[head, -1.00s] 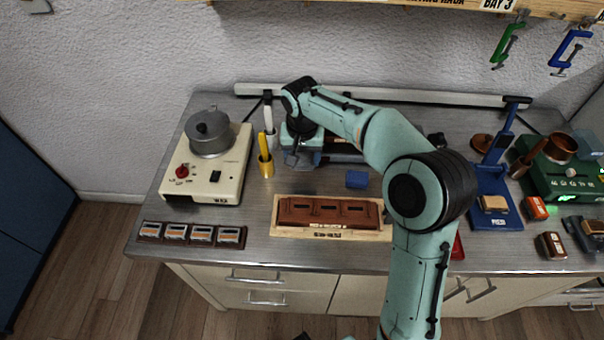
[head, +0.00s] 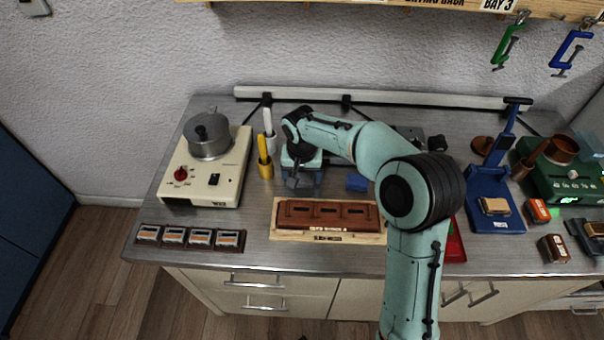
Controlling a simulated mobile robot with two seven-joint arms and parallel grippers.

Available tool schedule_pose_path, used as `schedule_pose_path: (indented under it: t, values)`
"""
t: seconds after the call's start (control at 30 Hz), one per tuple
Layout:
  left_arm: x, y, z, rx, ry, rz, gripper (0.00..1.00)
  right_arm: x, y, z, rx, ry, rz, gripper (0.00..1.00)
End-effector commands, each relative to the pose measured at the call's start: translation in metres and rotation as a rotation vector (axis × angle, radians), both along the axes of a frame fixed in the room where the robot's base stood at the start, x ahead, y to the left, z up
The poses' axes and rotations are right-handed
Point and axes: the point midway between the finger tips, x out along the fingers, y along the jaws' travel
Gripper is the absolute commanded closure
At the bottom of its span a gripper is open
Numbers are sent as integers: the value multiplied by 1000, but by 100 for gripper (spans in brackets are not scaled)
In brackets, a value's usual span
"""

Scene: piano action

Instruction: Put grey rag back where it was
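A small dark grey shape shows at the fingertips, over a blue item (head: 314,178) on the bench. I cannot tell whether this shape is the grey rag or part of the gripper, nor whether the fingers are open or shut. No grey rag shows clearly elsewhere, and the arm hides part of the bench. My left gripper is not in view.
A blue press (head: 492,185) stands right.

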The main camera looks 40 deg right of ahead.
Motion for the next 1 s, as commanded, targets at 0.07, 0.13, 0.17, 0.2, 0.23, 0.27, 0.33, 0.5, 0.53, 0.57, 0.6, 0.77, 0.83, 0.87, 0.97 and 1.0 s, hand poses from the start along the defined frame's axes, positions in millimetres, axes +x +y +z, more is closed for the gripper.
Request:
schedule_pose_path:
  t: [0.07,0.13,0.17,0.2,0.23,0.27,0.33,0.5,0.53,0.57,0.6,0.77,0.83,0.87,0.97,1.0]
  values:
    - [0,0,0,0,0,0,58,0,0,1,0,0,0,10]
    - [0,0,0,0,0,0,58,0,0,1,0,0,0,10]
    - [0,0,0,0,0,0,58,0,0,1,0,0,0,10]
    - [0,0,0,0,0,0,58,0,0,1,0,0,0,10]
    - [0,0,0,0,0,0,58,0,0,1,0,0,0,10]
    - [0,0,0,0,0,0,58,0,0,1,0,0,0,10]
    - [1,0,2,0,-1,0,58,0,0,3,0,0,0,10]
    - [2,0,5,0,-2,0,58,0,1,22,-1,-6,-1,10]
    - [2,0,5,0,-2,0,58,-1,1,28,-1,-6,-1,10]
    - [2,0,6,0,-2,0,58,-1,2,34,0,-6,0,10]
    - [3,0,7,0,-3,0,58,-2,3,42,0,-6,0,10]
    - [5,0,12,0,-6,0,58,-5,6,78,0,-6,0,10]
    - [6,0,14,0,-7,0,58,-7,7,92,1,-5,0,10]
    - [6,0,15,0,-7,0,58,-7,8,97,1,-5,0,10]
    - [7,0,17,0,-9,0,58,-9,9,111,1,-3,0,10]
    - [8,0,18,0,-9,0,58,-10,9,115,0,-3,0,10]
